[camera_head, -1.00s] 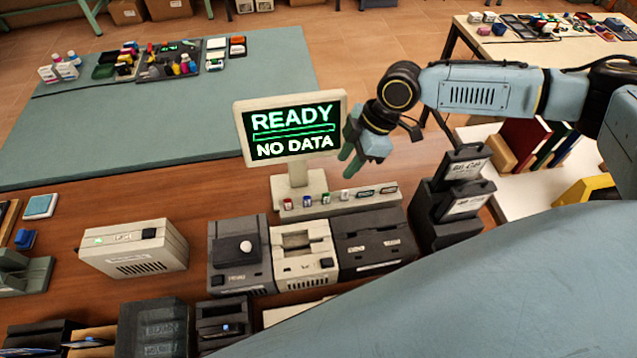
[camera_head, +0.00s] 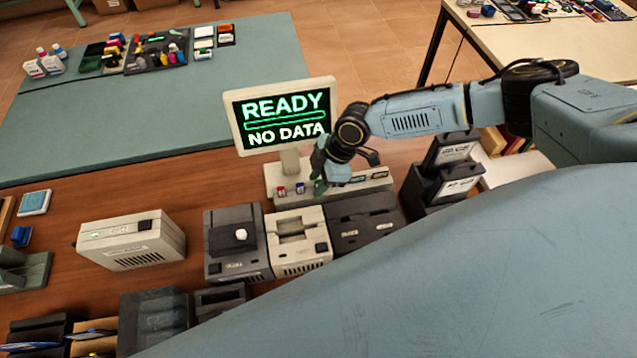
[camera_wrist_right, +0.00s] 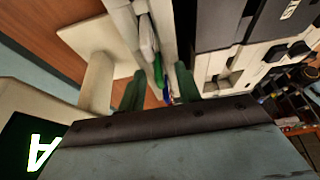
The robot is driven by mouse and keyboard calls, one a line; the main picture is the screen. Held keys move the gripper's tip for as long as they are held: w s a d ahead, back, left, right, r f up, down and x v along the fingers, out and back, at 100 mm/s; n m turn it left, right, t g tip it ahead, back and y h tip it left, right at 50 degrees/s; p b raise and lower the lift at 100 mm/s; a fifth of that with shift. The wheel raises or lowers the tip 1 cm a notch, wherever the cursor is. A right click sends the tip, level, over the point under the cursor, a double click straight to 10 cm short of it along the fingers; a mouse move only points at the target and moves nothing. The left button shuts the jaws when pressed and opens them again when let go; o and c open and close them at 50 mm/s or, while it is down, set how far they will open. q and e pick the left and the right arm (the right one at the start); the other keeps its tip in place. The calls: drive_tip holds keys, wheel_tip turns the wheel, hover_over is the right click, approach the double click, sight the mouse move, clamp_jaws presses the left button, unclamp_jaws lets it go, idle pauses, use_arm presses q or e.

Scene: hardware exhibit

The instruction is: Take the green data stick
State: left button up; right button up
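The sticks stand in a beige holder (camera_head: 283,205) below the monitor. A red stick (camera_head: 281,191) and a blue stick (camera_head: 300,188) show at its left end. My right gripper (camera_head: 320,182) points down over the holder and hides the green data stick in the head view. In the right wrist view, a small green piece, seemingly the green data stick (camera_wrist_right: 158,71), shows between my two green fingers, which are apart on either side of it. I cannot see contact. My left gripper is not in view.
The monitor (camera_head: 232,127) reading "READY NO DATA" stands close behind and left of my right gripper. Beige and dark drive units (camera_head: 290,255) stand in front of the holder. A dark stand (camera_head: 440,185) is to the right.

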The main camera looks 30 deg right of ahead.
drive_tip(key=shift+c, duration=0.4)
clamp_jaws()
drive_tip(key=shift+r, duration=0.15)
